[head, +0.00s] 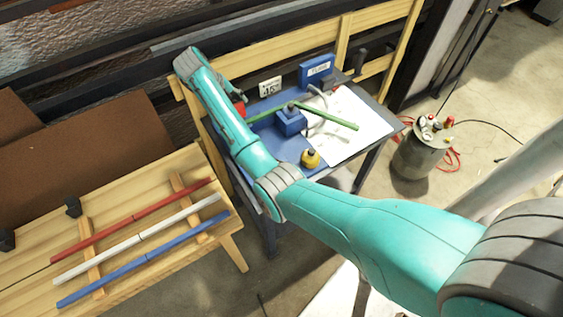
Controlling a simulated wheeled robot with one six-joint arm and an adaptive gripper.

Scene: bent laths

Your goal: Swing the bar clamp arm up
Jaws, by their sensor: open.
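A blue block (290,122) stands on the blue-topped bench and a green lath (328,116) runs across it, bent at the block. A thin grey curved piece (317,128) lies beside the block; I cannot tell whether it is the bar clamp arm. My gripper (239,96) shows only as a small dark part past my teal forearm, near a red object (239,109) at the bench's left side. It is open, and its fingertips are mostly hidden. I cannot tell whether it touches anything.
The bench also holds a white sheet (358,122), a yellow-and-black pot (310,158) and a blue labelled box (317,70). Red, white and blue laths (140,238) lie on a wooden table at left.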

